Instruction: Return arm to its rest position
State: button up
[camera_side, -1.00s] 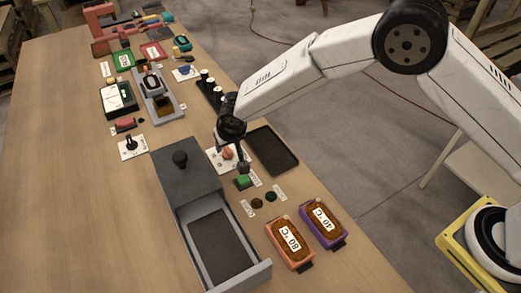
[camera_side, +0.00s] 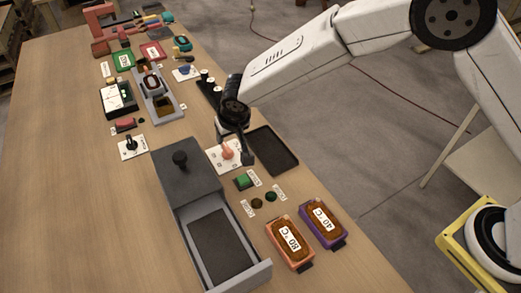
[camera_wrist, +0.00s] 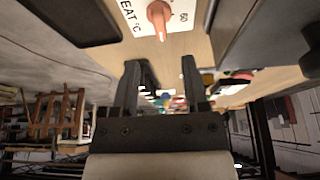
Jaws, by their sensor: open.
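My gripper (camera_side: 246,152) hangs above the table (camera_side: 70,150), close to the orange dial (camera_side: 227,149) on its white plate. In the wrist view my gripper (camera_wrist: 160,75) has its two fingers apart with nothing between them. That view also shows the orange dial (camera_wrist: 159,17) at the top, past the fingertips, with printed heat markings on its plate. I cannot tell from the side view how high the fingertips are above the table.
A dark tray (camera_side: 272,152) lies right of my gripper. A grey box with an open drawer (camera_side: 265,272), a green button (camera_side: 243,181) and two labelled blocks, orange (camera_side: 290,244) and purple (camera_side: 322,223), are nearer. Labelled stations line the far table. The left table is clear.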

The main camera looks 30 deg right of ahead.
jog(key=s+d+r+g, duration=0.15)
jog(key=s+d, duration=0.25)
jog(key=d, duration=0.4)
jog(key=s+d+r+t, duration=0.1)
jog(key=s+d+r, duration=0.2)
jog(key=d, duration=0.5)
jog(key=s+d+r+g, duration=0.1)
jog(key=s+d, duration=1)
jog(key=s, duration=0.5)
